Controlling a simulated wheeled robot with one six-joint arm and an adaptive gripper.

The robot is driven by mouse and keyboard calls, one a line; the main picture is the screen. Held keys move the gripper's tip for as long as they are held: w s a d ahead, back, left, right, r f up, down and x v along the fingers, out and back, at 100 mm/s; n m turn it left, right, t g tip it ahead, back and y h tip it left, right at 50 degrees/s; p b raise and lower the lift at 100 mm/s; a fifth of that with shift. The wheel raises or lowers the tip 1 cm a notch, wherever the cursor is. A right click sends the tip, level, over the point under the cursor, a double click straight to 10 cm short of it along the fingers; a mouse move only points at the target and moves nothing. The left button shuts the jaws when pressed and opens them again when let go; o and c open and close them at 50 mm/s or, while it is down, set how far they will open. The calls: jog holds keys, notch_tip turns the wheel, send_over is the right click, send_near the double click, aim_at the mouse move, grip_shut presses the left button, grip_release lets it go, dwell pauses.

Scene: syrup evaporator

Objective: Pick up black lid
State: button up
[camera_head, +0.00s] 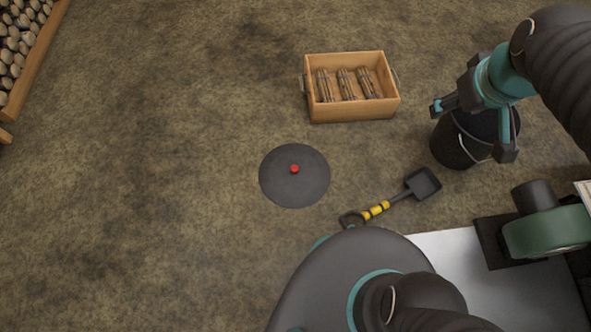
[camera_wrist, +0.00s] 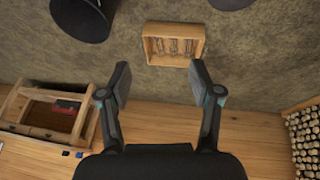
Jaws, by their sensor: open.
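The black lid (camera_head: 294,185) is a flat round disc with a small red knob, lying on the ground near the middle of the head view. In the wrist view a dark rounded shape (camera_wrist: 231,3) is cut off at the top edge; it may be the lid. My gripper (camera_head: 470,125) is at the right of the head view, above a black bucket (camera_head: 455,150) and well to the right of the lid. In the wrist view my gripper (camera_wrist: 159,78) has its two fingers wide apart with nothing between them.
A wooden crate (camera_head: 350,114) with several stick bundles stands behind the lid. A shovel (camera_head: 422,184) with a yellow-banded handle lies to the lid's right. Stacked firewood (camera_head: 14,50) is at the far left. A green machine (camera_head: 545,232) is at right. Ground left of the lid is clear.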

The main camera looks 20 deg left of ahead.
jog(key=w+a+f+n+g, duration=0.2)
jog(key=w+a+f+n, duration=0.6)
jog(key=w+a, duration=0.2)
jog(key=n+g+p, duration=0.2)
jog(key=n+g, duration=0.1)
jog(key=n, duration=1.6)
send_over(294, 168)
jog(key=shift+h, duration=0.3)
notch_tip(294, 168, down, 47)
jog(key=shift+f, duration=0.1)
jog(key=shift+d+f, duration=0.1)
jog(key=shift+f, duration=3.05)
grip_shut()
